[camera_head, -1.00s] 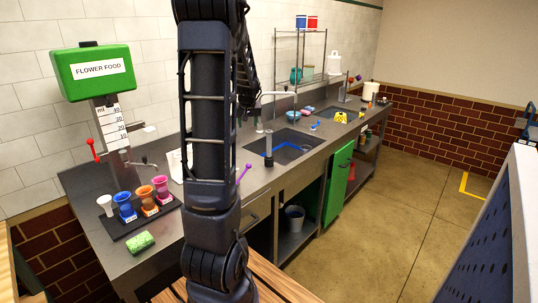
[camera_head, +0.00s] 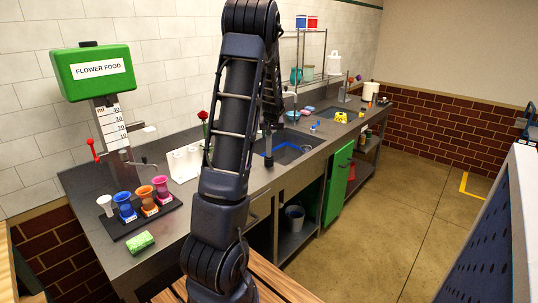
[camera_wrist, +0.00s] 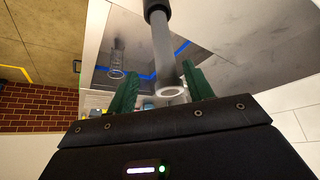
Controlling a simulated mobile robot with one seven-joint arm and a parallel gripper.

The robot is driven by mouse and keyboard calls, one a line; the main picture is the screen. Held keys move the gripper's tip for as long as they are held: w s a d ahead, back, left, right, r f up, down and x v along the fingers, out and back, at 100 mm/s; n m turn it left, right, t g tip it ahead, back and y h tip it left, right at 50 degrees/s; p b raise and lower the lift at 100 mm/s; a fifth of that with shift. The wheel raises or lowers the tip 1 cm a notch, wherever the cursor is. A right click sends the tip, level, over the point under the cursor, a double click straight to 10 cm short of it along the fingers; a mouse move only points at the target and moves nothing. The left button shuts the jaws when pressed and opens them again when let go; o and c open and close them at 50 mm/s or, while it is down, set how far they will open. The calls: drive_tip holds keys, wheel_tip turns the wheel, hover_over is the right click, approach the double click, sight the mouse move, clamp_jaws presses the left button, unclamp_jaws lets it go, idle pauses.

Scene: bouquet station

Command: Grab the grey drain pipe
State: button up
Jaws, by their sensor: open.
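The grey drain pipe (camera_head: 268,152) stands upright at the left side of the near sink (camera_head: 295,146). In the wrist view the pipe (camera_wrist: 163,50) runs between my gripper's two green fingers, with its round open end toward the palm. My gripper (camera_wrist: 158,72) is open, with a finger on either side of the pipe. I cannot tell whether either finger touches it. In the head view my dark wrist is above the pipe, and the fingers are hard to make out. A drain ring (camera_wrist: 115,72) shows in the sink, apart from the pipe.
Coloured cups (camera_head: 143,199) stand on a dark tray at the left, with a green sponge (camera_head: 140,242) in front. A white holder (camera_head: 184,163) and a red rose (camera_head: 203,115) are left of my arm. A wire shelf (camera_head: 310,55) stands behind.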

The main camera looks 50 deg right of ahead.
sight(269, 139)
drive_tip(key=shift+w+a+x, duration=0.15)
drive_tip(key=shift+x, duration=1.15)
drive_tip(key=shift+w+a+x, duration=0.1)
drive_tip(key=shift+a+x, duration=0.05)
drive_tip(key=shift+x, duration=1.2)
clamp_jaws()
